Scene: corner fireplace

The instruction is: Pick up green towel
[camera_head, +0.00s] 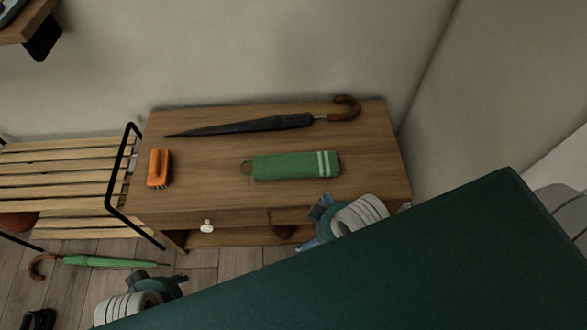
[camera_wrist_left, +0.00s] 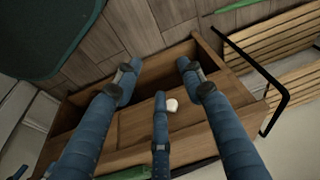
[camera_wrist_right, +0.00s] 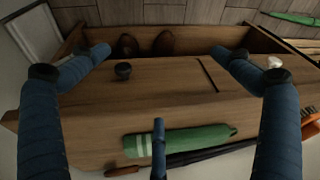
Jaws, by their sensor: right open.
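The green towel (camera_head: 297,165), with white stripes at its right end, lies folded on top of the wooden cabinet (camera_head: 215,150). My right gripper (camera_head: 315,222) is open and empty at the cabinet's front edge, in front of the towel and apart from it. In the right wrist view the towel (camera_wrist_right: 195,139) shows low in the middle, partly hidden by one finger of the right gripper (camera_wrist_right: 160,75). My left gripper (camera_wrist_left: 160,85) is open and empty, with its fingers spread in front of the cabinet. In the head view it is mostly hidden at lower left.
A black umbrella (camera_head: 250,125) lies behind the towel. An orange brush (camera_head: 159,169) is at the cabinet's left end. A slatted bench (camera_head: 60,170) stands to the left. A green umbrella (camera_head: 100,261) lies on the floor. Shoes (camera_wrist_right: 163,43) sit in the cabinet's lower compartment.

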